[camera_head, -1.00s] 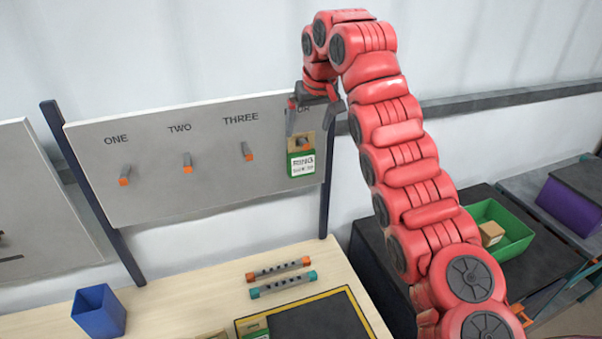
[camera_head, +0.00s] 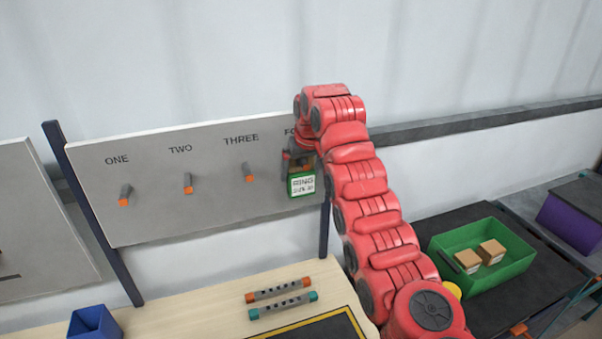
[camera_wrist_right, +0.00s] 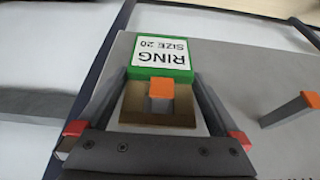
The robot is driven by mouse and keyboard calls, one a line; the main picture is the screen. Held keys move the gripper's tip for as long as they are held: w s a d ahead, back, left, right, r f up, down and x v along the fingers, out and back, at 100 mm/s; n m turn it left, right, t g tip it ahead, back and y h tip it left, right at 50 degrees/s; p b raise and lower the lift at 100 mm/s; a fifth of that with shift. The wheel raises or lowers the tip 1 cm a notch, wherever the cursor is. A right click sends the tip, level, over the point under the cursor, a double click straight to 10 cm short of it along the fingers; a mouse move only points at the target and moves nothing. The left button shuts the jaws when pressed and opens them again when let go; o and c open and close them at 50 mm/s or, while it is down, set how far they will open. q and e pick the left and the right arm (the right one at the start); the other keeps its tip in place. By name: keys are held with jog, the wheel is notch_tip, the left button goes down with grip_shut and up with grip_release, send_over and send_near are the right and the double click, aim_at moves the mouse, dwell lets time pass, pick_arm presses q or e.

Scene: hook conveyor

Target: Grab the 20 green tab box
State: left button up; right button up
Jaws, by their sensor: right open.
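The green tab box (camera_head: 302,182) hangs on the fourth peg at the right end of the grey board. In the right wrist view its green-edged label (camera_wrist_right: 162,60) reads RING SIZE 20, upside down, and its tan cardboard frame (camera_wrist_right: 133,103) surrounds an orange-tipped peg (camera_wrist_right: 160,95). My right gripper (camera_head: 298,165) is at the box's upper part. In the right wrist view the open fingers of the right gripper (camera_wrist_right: 157,105) stand on either side of the cardboard; whether they touch it I cannot tell. My left gripper is not in view.
The board (camera_head: 225,212) has empty pegs under ONE (camera_head: 124,194), TWO (camera_head: 188,183) and THREE (camera_head: 249,171). Below are a wooden table (camera_head: 190,322) with two slotted bars and a blue bin (camera_head: 95,322). A green tray (camera_head: 512,268) with cardboard boxes stands at right.

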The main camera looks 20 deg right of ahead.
jog(key=shift+x, duration=0.8)
jog(key=c, duration=1.1)
jog(key=shift+r, duration=0.3)
jog(key=shift+r, duration=0.35)
